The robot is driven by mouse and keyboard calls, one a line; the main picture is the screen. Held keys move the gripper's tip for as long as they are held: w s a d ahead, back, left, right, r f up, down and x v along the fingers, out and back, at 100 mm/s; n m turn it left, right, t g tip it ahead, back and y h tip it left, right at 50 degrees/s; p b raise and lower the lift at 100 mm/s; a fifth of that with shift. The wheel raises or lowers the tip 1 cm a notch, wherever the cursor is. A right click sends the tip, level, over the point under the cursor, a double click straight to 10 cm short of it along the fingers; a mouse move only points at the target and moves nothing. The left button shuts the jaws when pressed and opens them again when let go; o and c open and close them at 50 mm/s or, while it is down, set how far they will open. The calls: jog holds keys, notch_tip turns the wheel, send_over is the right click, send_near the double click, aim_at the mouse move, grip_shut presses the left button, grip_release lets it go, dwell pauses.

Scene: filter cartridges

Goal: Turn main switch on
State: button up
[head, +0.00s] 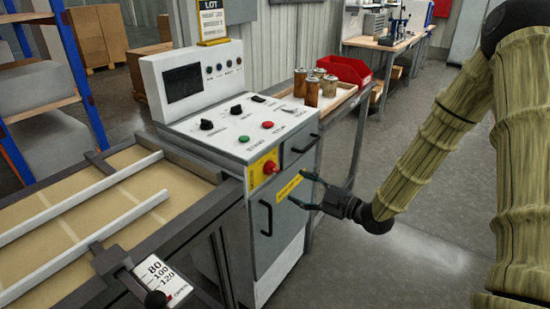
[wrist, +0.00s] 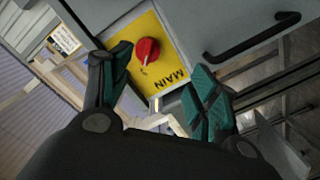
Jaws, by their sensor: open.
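The main switch (head: 271,167) is a red rotary knob on a yellow plate on the front of the grey control cabinet. In the wrist view the red knob (wrist: 147,50) stands out from the yellow plate (wrist: 165,40), which is marked MAIN. My gripper (head: 303,188) is open and empty, to the right of and below the knob, apart from it. In the wrist view its two teal-padded fingers (wrist: 160,63) stand on either side of the knob's line, with the knob closer to the left finger. The knob's on or off marks are too small to read.
The cabinet top (head: 245,122) carries black knobs, a green button and a red button. A dark drawer handle (wrist: 252,34) is right of the plate. A side table holds several brown cartridges (head: 312,92) and a red bin (head: 346,70). The floor right of the cabinet is clear.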

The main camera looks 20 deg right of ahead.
aim_at(275, 170)
jog(key=shift+n+y, duration=0.3)
jog(key=shift+n, duration=0.1)
jog(key=x, duration=0.3)
jog(key=r+x, duration=0.1)
jog(key=x, duration=0.3)
jog(key=r+x, duration=0.1)
jog(key=x, duration=0.2)
jog(key=shift+w+r+p, duration=0.25)
jog(key=shift+w+p, duration=0.05)
jog(key=shift+w, duration=0.15)
jog(key=c, duration=0.9)
